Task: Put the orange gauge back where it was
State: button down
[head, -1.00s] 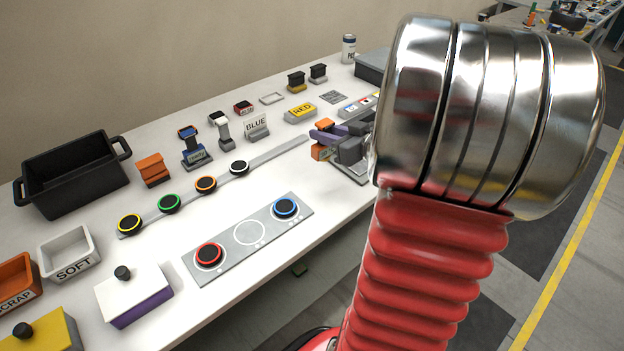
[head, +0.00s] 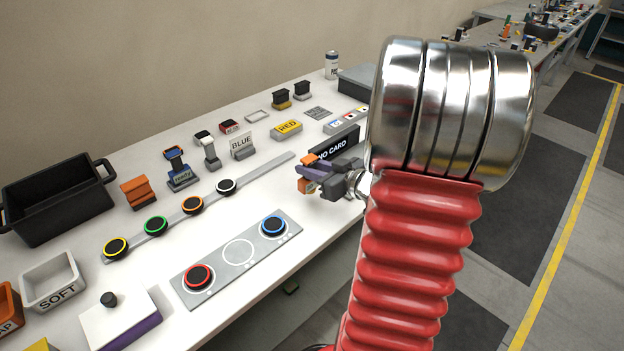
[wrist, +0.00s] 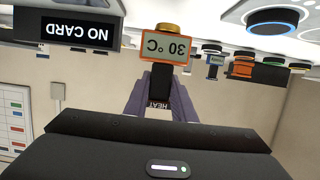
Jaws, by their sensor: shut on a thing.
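The orange gauge (wrist: 166,48) is in my gripper. In the wrist view it appears upside down, with an orange rim, a grey display reading 30 °C, a gold end and a dark stem between my purple fingers. In the head view, my gripper (head: 318,172) is shut on the gauge (head: 306,186) above the right front part of the table, apart from the tabletop. My arm hides part of the table behind it. I cannot tell which spot the gauge came from.
A black NO CARD sign (head: 334,145) stands just behind my gripper.

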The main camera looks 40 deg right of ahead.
jog(key=shift+f, duration=0.1)
jog(key=shift+f, duration=1.95)
jog(key=shift+f, duration=0.15)
jog(key=c, duration=1.5)
grip_release()
jog(key=shift+s+r, duration=0.1)
jog(key=shift+r, duration=0.1)
jog(key=v, duration=1.1)
jog(key=shift+s+d+r, duration=0.1)
jog(key=shift+s, duration=0.3)
